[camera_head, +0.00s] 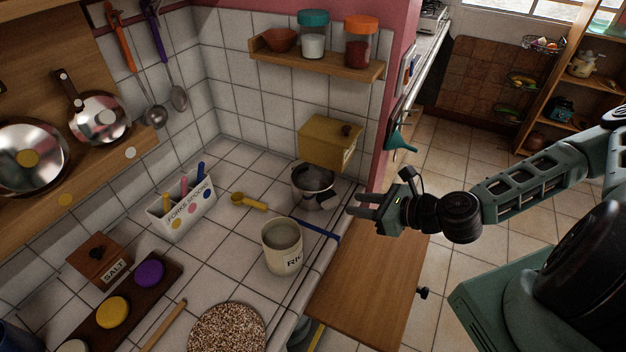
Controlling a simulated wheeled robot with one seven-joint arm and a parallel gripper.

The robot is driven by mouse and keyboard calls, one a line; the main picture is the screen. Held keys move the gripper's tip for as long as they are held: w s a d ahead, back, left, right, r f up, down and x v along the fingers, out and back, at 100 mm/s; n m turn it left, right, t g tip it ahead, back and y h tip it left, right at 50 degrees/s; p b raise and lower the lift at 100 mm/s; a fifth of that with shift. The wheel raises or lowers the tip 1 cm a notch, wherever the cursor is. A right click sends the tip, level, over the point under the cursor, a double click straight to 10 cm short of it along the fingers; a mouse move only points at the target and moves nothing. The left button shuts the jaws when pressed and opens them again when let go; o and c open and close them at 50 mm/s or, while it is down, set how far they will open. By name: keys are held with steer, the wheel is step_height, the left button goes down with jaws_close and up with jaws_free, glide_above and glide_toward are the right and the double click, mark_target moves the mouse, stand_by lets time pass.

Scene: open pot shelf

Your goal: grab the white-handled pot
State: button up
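No pot with a clearly white handle can be made out. A small grey metal pot (314,188) stands on the tiled counter by the back wall, with dark parts at its side. Two shiny metal pans, one large (30,160) and one smaller (100,120), lean on the wooden rack at the left. A greyish object (300,333) shows partly below the counter edge, too hidden to identify. My gripper (354,204) is open and empty, its fingers pointing left, to the right of the grey pot in the picture and apart from it.
An open wooden cabinet door (368,285) with a black knob juts out below my gripper. Tiled floor (440,260) lies right of the door.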

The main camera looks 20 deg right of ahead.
steer(key=b, duration=1.2)
glide_toward(305, 191)
steer(key=shift+m+t, duration=0.3)
steer(key=shift+m, duration=0.1)
steer(key=shift+p+x, duration=1.65)
steer(key=shift+x, duration=2.9)
steer(key=shift+a, duration=0.1)
steer(key=shift+s, duration=0.1)
jaws_close()
steer(key=shift+f, duration=0.2)
